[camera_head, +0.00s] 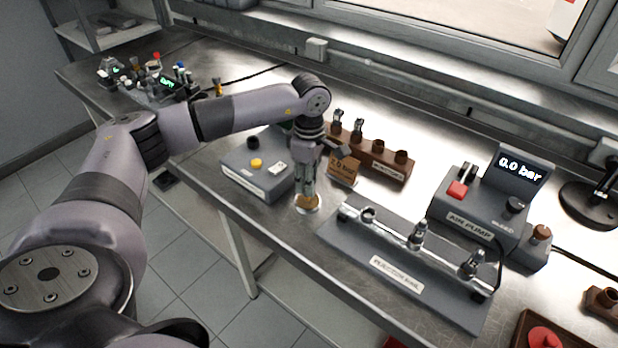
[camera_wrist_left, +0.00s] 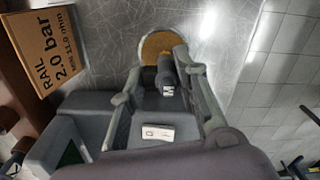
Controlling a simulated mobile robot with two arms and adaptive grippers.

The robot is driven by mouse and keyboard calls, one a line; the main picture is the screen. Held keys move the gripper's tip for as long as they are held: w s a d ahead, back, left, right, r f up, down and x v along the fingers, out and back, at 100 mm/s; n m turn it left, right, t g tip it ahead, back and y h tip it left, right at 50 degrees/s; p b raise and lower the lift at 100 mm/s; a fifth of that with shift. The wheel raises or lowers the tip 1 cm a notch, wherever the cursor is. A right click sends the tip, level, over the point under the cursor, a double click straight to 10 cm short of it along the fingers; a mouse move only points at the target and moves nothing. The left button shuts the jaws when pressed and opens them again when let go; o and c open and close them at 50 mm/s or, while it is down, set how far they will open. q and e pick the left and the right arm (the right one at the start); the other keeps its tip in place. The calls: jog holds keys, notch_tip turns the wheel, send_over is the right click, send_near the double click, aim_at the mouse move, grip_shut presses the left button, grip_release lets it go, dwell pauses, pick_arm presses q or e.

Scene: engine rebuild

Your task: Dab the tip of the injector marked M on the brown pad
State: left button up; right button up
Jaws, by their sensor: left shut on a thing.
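My left gripper (camera_head: 306,188) points down over the small round brown pad (camera_head: 308,203) near the table's front edge. In the left wrist view the gripper (camera_wrist_left: 165,75) is shut on a dark grey injector marked M (camera_wrist_left: 168,90). The injector's far end overlaps the brown pad (camera_wrist_left: 155,43), which sits on a pale round base. I cannot tell whether the tip touches the pad. In the head view the injector is mostly hidden by the fingers. My right gripper is not in view.
A grey box with a yellow button (camera_head: 257,163) stands left of the gripper. A cardboard sign (camera_head: 342,170) and a brown injector rack (camera_head: 385,165) stand behind it. The grey injector rail (camera_head: 400,276) and air pump (camera_head: 468,222), reading 0.0 bar, are at the right.

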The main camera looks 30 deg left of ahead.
pick_arm(q)
jog(key=shift+r+p, duration=1.8)
jog(key=shift+r, duration=1.65)
jog(key=shift+w, duration=0.1)
